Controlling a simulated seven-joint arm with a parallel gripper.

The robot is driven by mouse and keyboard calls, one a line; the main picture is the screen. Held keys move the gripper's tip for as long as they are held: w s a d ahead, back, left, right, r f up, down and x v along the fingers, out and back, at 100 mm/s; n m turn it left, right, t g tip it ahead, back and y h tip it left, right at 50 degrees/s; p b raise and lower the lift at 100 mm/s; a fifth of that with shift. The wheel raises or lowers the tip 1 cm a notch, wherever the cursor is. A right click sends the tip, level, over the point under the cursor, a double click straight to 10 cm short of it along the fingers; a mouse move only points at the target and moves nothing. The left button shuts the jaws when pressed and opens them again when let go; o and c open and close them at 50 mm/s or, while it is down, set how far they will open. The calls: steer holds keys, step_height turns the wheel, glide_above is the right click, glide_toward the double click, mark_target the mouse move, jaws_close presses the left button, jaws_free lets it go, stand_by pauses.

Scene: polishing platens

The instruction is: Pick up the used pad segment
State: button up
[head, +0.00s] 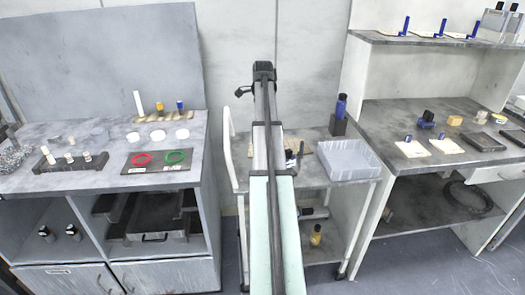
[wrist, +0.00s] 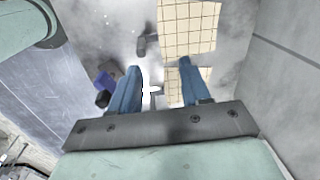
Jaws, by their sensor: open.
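My gripper (wrist: 158,68) is open in the wrist view, with two blue fingers apart and nothing seen held between them. A cream gridded piece (wrist: 188,26) lies on the grey mottled surface beyond the fingertips. A second gridded piece (wrist: 178,92) shows beside and partly behind the right finger. I cannot tell which piece, if either, is the used pad segment. A small dark grey object (wrist: 148,44) touches or lies close to the upper piece's left edge. In the head view my arm runs up the middle, and my fingers cannot be made out.
A blue block with a black end (wrist: 104,86) is left of the fingers. Cream pads (head: 446,146) lie on the right bench.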

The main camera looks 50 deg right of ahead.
steer(key=s, duration=0.1)
steer(key=s+m, duration=0.1)
steer(key=shift+s+a+f+g+y, duration=0.2)
steer(key=shift+s+f+g+y, duration=0.1)
steer(key=shift+g, duration=0.1)
step_height(320, 180, down, 8)
steer(key=shift+r, duration=0.1)
steer(key=shift+a+f, duration=0.15)
steer(key=shift+f, duration=1.2)
steer(key=shift+a+f, duration=0.1)
steer(key=shift+f, duration=1.2)
steer(key=shift+c, duration=0.4)
jaws_close()
